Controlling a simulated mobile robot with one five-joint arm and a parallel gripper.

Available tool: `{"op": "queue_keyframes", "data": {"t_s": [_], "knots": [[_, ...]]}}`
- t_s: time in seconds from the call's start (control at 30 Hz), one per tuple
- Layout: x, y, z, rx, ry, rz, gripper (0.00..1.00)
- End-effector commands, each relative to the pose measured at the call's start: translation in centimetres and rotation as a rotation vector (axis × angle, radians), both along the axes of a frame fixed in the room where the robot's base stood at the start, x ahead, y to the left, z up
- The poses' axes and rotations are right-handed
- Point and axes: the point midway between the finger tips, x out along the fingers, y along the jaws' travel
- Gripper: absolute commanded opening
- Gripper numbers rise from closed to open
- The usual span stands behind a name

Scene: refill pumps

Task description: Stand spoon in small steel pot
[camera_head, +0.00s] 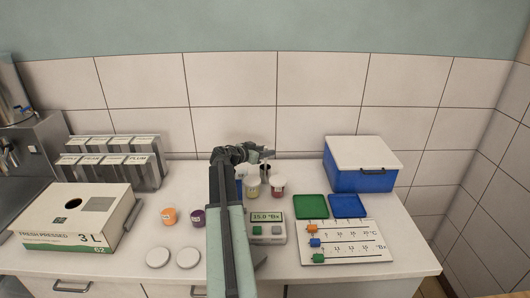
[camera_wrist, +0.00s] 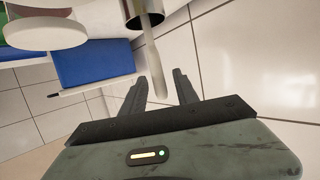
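The small steel pot (camera_wrist: 143,14) shows at the top edge of the wrist view, partly cut off. In the head view the pot (camera_head: 266,170) stands at the back of the counter, behind the jars. A pale spoon (camera_wrist: 154,66) has one end inside the pot, and its handle sticks out of the mouth. My gripper (camera_wrist: 160,77) is open, with one finger on each side of the handle's free end; I see gaps between handle and fingers. In the head view my gripper (camera_head: 263,154) is above and beside the pot, and the spoon is hard to make out.
White-lidded jars (camera_head: 277,183) stand close in front of the pot. A blue bin (camera_head: 354,181) with a white lid is to the right. A display device (camera_head: 268,229), green tray (camera_head: 310,207) and scale board (camera_head: 345,243) lie nearer. A juice box (camera_head: 60,240) and orange cup (camera_head: 168,216) are left.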

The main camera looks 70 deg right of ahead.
Motion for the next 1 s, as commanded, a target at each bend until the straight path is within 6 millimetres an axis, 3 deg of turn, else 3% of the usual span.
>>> {"op": "queue_keyframes", "data": {"t_s": [0.5, 0.67, 1.0], "knots": [[4.2, 9.6, 3.5, 0.0, 0.0, 0.002, 0.36], [4.7, 10.5, 3.7, 0.0, 0.0, 0.001, 0.36], [4.8, 10.6, 3.7, 0.0, 0.0, 0.001, 0.36]]}}
